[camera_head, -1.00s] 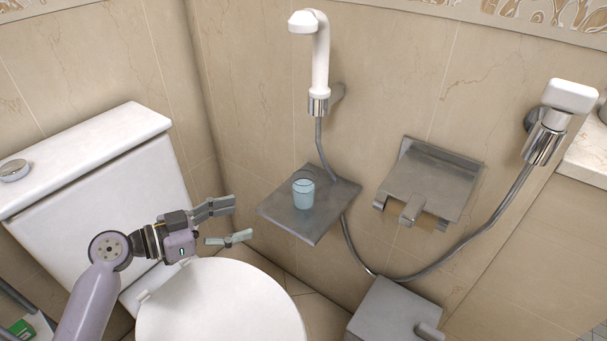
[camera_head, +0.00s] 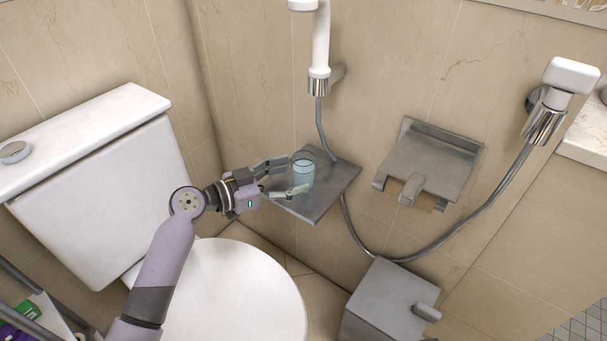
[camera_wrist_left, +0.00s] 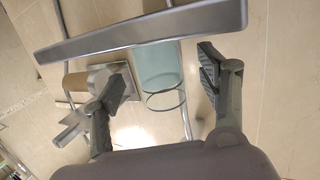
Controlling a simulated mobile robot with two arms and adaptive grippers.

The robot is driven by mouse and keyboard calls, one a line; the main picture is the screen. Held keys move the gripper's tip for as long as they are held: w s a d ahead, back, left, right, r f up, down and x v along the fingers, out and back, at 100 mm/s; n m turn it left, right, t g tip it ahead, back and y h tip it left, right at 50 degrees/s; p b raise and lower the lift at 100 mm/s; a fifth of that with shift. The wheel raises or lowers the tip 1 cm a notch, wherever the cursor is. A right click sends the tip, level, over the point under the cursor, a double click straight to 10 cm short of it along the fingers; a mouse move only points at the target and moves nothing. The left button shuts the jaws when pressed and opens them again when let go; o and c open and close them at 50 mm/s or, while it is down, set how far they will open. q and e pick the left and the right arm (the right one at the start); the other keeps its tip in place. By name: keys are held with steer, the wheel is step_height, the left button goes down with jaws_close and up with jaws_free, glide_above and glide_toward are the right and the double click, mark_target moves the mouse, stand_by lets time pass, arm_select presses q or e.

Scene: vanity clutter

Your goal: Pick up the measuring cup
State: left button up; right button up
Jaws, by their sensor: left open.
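The measuring cup (camera_head: 303,170) is a small light-blue clear cup standing on a grey metal wall shelf (camera_head: 335,190) in the head view. My left gripper (camera_head: 297,176) is open, with its two fingers reaching to the cup's left side; the near finger overlaps the cup's lower edge in the picture. In the left wrist view the cup (camera_wrist_left: 158,70) shows between the two spread fingers of the left gripper (camera_wrist_left: 162,84), with clear gaps on both sides. I cannot tell whether a finger touches it. My right gripper is not in view.
A shower hose (camera_head: 345,220) hangs beside the shelf. A metal paper holder (camera_head: 430,165) and a metal bin (camera_head: 390,300) are to the right.

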mark_target(294, 177)
arm_select(q)
steer(key=x, duration=0.4)
steer(key=shift+s+d+f, duration=0.1)
steer(key=shift+c, duration=0.3)
steer(key=c, duration=1.2)
steer(key=shift+c, duration=1.1)
